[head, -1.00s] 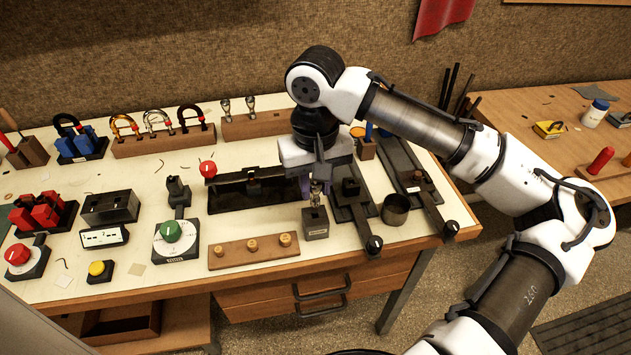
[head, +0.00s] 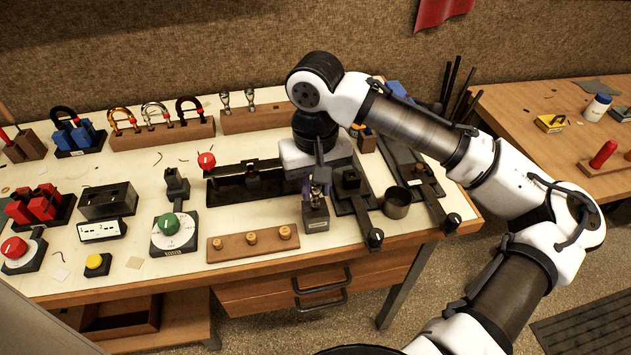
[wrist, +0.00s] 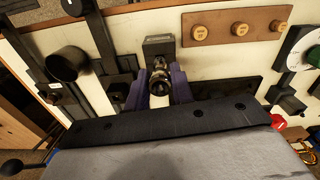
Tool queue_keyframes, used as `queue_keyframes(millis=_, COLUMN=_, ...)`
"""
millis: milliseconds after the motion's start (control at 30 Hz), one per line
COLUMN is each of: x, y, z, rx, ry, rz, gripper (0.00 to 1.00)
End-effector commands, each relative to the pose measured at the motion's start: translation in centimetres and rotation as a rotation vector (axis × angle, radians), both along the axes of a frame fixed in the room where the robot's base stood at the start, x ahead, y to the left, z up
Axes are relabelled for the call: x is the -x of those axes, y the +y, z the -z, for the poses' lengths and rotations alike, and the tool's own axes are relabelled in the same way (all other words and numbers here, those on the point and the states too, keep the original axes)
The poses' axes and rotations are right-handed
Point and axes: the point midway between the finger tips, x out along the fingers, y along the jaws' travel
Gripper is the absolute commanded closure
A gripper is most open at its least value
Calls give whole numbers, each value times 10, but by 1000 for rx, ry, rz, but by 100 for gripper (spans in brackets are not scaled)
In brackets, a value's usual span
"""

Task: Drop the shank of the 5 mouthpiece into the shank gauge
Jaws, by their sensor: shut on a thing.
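My gripper (head: 319,182) points down with its dark purple fingers shut on a shiny metal mouthpiece (head: 317,195). The wrist view shows the mouthpiece (wrist: 159,82) upright between the two fingers (wrist: 160,90), its cup end toward the camera. The shank gauge (head: 315,217) is a small dark grey block with a pale label, right beneath the mouthpiece. It also shows in the wrist view (wrist: 158,44). The shank's lower end is hidden, so I cannot tell whether it is inside the gauge. No number on the mouthpiece is readable.
A wooden strip with several round pegs (head: 252,246) lies left of the gauge. Dark rail fixtures (head: 362,215) and a dark cup (head: 396,203) stand close on the right. A wooden rack (head: 240,122) holds two mouthpieces at the back.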

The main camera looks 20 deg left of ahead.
Motion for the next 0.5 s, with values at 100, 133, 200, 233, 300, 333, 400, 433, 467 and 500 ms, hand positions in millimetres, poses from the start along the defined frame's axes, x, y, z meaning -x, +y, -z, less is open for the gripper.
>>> queue_keyframes(millis=100, x=0, y=0, z=4, rx=0, ry=1, rz=0, gripper=100)
queue_keyframes(millis=133, x=0, y=0, z=5, rx=0, ry=1, rz=0, gripper=100)
queue_keyframes(millis=200, x=0, y=0, z=6, rx=0, ry=1, rz=0, gripper=100)
queue_keyframes(millis=233, x=0, y=0, z=7, rx=0, ry=1, rz=0, gripper=100)
queue_keyframes(millis=300, x=0, y=0, z=9, rx=0, ry=0, rz=0, gripper=100)
queue_keyframes(millis=333, x=0, y=0, z=8, rx=0, ry=0, rz=0, gripper=74)
queue_keyframes(millis=400, x=0, y=0, z=8, rx=0, ry=0, rz=0, gripper=65)
queue_keyframes(millis=433, x=0, y=0, z=8, rx=0, ry=0, rz=0, gripper=61)
queue_keyframes(millis=467, x=0, y=0, z=8, rx=0, ry=0, rz=0, gripper=57)
queue_keyframes(millis=500, x=0, y=0, z=8, rx=0, ry=0, rz=0, gripper=52)
